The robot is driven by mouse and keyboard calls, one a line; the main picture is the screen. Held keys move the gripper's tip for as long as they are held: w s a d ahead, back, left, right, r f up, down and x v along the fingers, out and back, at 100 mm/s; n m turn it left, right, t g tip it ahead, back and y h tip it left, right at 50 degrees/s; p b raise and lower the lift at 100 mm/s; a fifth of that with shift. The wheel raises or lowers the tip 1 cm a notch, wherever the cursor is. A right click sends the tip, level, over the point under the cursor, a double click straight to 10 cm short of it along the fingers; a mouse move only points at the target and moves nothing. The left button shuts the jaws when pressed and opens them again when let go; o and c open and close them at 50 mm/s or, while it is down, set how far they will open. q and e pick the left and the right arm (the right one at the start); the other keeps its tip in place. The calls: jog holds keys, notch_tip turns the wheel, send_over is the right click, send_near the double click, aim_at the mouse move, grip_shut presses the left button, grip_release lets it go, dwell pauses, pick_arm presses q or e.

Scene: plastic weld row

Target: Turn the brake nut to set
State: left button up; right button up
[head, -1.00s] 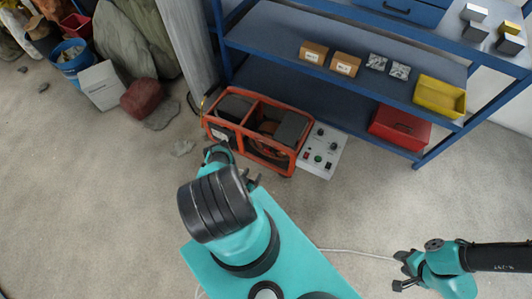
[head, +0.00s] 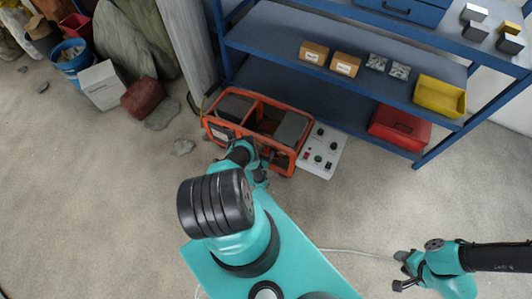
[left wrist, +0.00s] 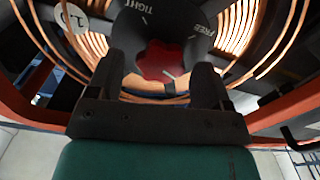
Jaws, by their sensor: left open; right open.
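In the left wrist view, the red brake nut (left wrist: 160,58) sits at the centre of a dark round plate (left wrist: 190,22) printed TIGHT and FREE. Copper-coloured wire coils (left wrist: 240,30) surround the plate. My left gripper (left wrist: 164,82) is open, one finger to either side below the nut; I cannot tell whether they touch it. In the head view, my left gripper (head: 264,168) is at the near side of the orange-framed machine (head: 245,150), partly hidden by its arm. The nut cannot be made out there. My right gripper (head: 401,271) is open and empty over the floor.
A grey control box (head: 323,152) with buttons stands right of the machine. A blue shelf (head: 440,150) behind holds boxes, a yellow bin (head: 440,95) and a red case (head: 400,128). A pale cable (head: 360,253) lies on the floor. The front left floor is clear.

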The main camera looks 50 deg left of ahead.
pick_arm(q)
jog(key=shift+w, duration=0.15)
jog(key=c, duration=0.9)
jog(key=shift+m, duration=0.5)
jog(key=m, duration=1.1)
jog(key=shift+d+m, duration=0.1)
jog(key=shift+m, duration=0.2)
